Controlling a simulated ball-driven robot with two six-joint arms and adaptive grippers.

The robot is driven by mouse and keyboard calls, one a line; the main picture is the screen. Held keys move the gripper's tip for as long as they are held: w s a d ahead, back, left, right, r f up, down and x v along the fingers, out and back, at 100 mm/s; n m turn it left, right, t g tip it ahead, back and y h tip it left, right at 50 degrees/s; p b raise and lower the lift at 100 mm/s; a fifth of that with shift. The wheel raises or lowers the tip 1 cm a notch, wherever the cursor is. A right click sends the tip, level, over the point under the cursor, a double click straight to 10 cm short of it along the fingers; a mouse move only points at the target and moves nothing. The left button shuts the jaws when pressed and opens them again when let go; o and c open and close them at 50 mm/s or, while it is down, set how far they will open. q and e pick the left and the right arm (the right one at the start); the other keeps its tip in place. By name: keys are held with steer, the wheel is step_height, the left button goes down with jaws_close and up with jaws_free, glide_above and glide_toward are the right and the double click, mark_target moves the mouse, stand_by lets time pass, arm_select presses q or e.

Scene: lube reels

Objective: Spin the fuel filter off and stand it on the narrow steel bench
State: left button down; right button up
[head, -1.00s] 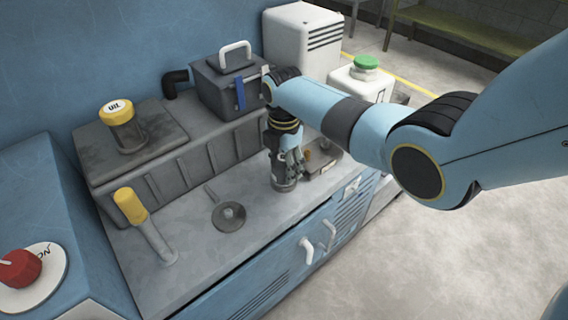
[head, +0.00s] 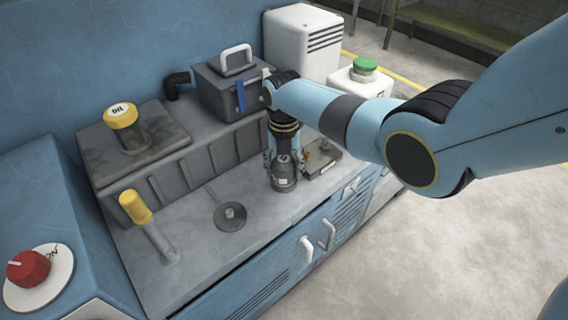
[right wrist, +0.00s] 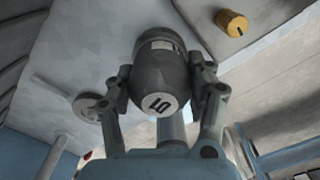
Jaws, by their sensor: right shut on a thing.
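The fuel filter, a dark grey can (head: 284,180), stands upright at the front part of the grey worktop (head: 205,250). In the right wrist view the can (right wrist: 160,75) shows a pale round end with a dark marking. My right gripper (head: 283,160) comes down from above with its fingers on both sides of the can, and in the wrist view the fingers (right wrist: 163,88) press on its sides. I cannot tell whether the can's lower end is attached. A long narrow olive bench (head: 470,27) stands far off at the back right. My left gripper is not in view.
A round plate with a stub (head: 230,216) and a yellow-handled lever (head: 135,207) are left of the can. A small tray (head: 322,157) with a brass knob is close on its right. Behind are a dark box (head: 228,88) and a yellow-capped oil filler (head: 122,115). Open floor lies right.

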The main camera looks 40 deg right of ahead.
steer(key=shift+s+f, duration=0.3)
steer(key=o, duration=1.4)
steer(key=shift+w, duration=0.2)
steer(key=shift+r, duration=0.15)
